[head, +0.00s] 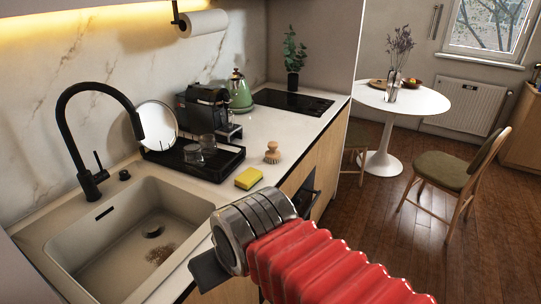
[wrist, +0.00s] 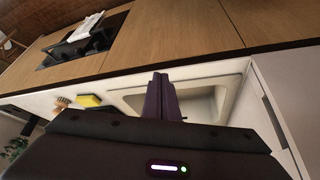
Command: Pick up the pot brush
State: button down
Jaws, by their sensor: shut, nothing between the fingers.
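The pot brush (head: 272,153) stands on the worktop, with a round wooden knob on top and pale bristles below. It also shows small at the left in the wrist view (wrist: 61,103). My gripper (wrist: 160,77) is shut and empty, its dark fingers together in front of the sink area. In the head view my arm's end is at the bottom middle, in front of the counter edge and well short of the brush; the fingers are mostly hidden there.
A yellow sponge (head: 248,178) lies just in front of the brush. A black tray (head: 228,166) with glasses stands to its left. The sink (head: 120,235) with a black tap (head: 85,170) is at the left. A coffee machine (head: 205,110) and green kettle (head: 240,95) stand behind.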

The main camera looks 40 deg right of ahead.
aim_at(273, 154)
jog(key=k, duration=0.5)
jog(key=z, duration=2)
jog(key=i, duration=1.55)
